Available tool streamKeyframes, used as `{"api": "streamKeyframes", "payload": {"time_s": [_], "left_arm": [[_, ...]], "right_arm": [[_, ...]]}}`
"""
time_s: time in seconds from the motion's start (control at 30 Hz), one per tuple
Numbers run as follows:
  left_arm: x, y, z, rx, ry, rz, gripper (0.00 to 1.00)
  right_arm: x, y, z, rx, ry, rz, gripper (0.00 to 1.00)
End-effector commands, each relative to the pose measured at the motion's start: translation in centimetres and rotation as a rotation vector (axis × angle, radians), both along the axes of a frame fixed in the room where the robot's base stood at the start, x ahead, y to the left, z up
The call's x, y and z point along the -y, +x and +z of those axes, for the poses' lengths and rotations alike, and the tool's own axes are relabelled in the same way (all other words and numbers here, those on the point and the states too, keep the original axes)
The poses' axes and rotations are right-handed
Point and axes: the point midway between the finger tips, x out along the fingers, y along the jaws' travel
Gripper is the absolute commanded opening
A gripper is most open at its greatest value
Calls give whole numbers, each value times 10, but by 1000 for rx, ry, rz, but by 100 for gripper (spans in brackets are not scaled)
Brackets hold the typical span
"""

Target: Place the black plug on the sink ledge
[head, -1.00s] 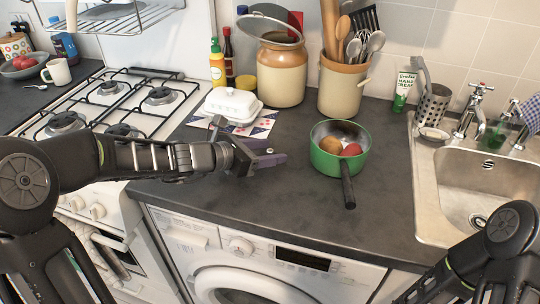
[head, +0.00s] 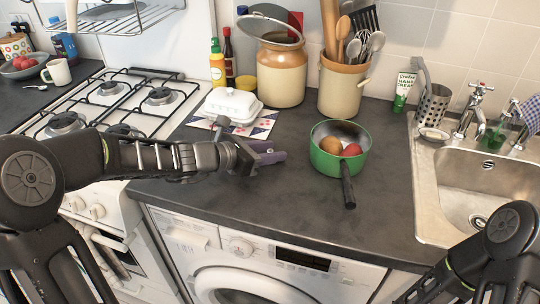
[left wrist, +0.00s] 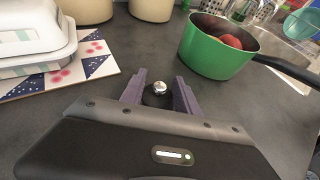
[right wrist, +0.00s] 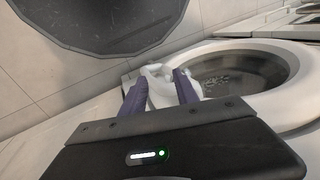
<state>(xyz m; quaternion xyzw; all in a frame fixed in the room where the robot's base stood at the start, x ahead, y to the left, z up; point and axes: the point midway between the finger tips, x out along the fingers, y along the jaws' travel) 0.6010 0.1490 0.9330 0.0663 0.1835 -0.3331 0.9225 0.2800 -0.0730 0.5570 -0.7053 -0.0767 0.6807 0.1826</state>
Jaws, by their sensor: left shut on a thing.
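My left gripper (head: 268,153) is shut on the black plug (left wrist: 155,98), low over the counter. In the left wrist view the plug is a dark round piece with a shiny silver knob (left wrist: 160,87), between the purple fingers. In the head view the fingers mostly hide the plug. I cannot tell whether it touches the counter. The steel sink's ledge (head: 426,190) is at the right of the head view, well away from the plug. My right gripper (right wrist: 160,90) shows in the right wrist view, fingers apart, in front of the washer; it is not visible in the head view.
A green pan (head: 325,161) holding round food, with its black handle toward the front, stands between the left gripper and the sink. A white butter dish (head: 232,105) is behind the gripper. A steel cutlery holder (head: 434,105), hand cream and taps are near the sink's back.

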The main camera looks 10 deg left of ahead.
Motion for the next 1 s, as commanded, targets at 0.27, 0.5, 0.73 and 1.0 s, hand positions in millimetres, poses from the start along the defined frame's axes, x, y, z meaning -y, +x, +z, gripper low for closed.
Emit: {"api": "streamKeyframes", "payload": {"time_s": [0.27,0.5,0.73,1.0], "left_arm": [[0,0,0,0,0,0,9],[0,0,0,0,0,0,0],[0,0,1,0,0,-1,0],[-4,3,14,-1,0,-3,0]], "right_arm": [[0,0,0,0,0,0,36],[0,0,0,0,0,0,36],[0,0,1,0,0,0,36],[0,0,16,0,0,0,36]]}}
